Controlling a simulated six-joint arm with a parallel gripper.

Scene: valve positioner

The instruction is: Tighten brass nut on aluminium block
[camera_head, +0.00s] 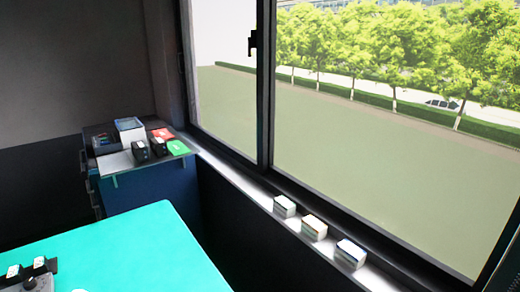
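I see no brass nut in the head view. A grey device with a round dial and black parts (32,276) is cut off by the picture's lower left corner. I cannot tell whether it is the aluminium block. It sits on the teal table top (135,252). My gripper is not in view.
The teal table's right part is clear, apart from a small pale thing cut off at the bottom edge. A dark blue cabinet (155,190) with boxes on top stands behind it. Several small white boxes (314,227) line the window sill (258,193) on the right.

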